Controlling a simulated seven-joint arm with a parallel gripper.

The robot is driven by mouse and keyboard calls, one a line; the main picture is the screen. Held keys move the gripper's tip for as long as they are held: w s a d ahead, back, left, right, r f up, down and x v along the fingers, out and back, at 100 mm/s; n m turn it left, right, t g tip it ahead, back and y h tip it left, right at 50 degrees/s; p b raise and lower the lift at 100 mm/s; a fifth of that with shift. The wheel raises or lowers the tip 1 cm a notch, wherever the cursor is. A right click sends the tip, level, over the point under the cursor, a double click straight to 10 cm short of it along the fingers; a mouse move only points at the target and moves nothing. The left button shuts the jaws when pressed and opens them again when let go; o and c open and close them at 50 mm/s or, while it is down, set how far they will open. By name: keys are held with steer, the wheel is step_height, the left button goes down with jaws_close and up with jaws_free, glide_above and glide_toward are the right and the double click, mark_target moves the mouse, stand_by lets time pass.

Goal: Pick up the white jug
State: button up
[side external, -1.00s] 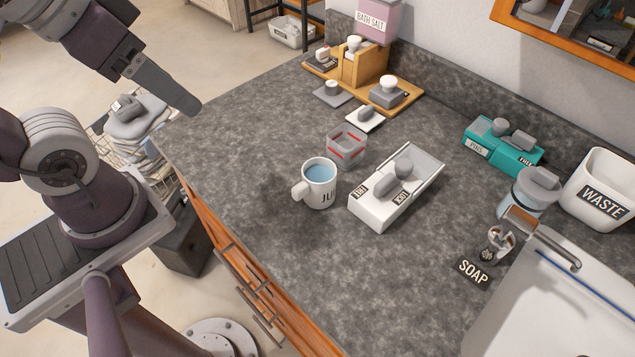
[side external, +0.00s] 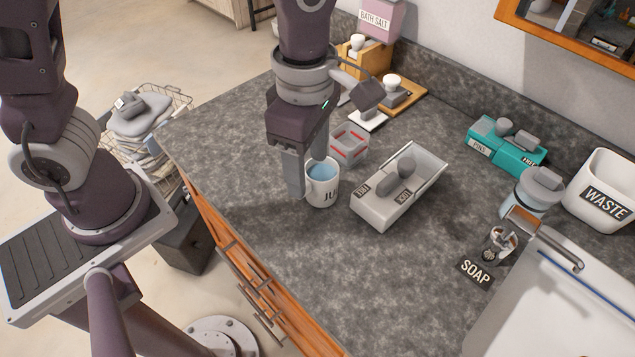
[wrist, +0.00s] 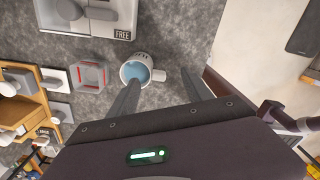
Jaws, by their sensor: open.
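The white jug (side external: 325,194) stands upright on the grey counter, holding light blue liquid, with dark lettering on its side. In the wrist view the jug (wrist: 127,66) shows from above, with its handle (wrist: 159,75) pointing right. My gripper (side external: 307,178) is open and empty, fingers pointing down at the jug's handle side. In the wrist view the handle appears between the two fingers of my gripper (wrist: 161,78), and the left finger overlaps the jug's opening. In the side view my gripper hides the handle. I cannot tell whether a finger touches the jug.
A clear container with red marks (side external: 348,146) stands close behind the jug. A white divided tray (side external: 375,212) is to its right. A teal box (side external: 505,150), a soap dispenser (side external: 530,195) and a waste bin (side external: 601,190) stand farther right. The counter in front is clear.

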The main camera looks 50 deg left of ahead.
mark_target(316, 187)
steer(key=f, duration=0.6)
steer(key=shift+w+a+f, duration=0.2)
steer(key=shift+w+a, duration=0.05)
steer(key=shift+w, duration=0.1)
jaws_close()
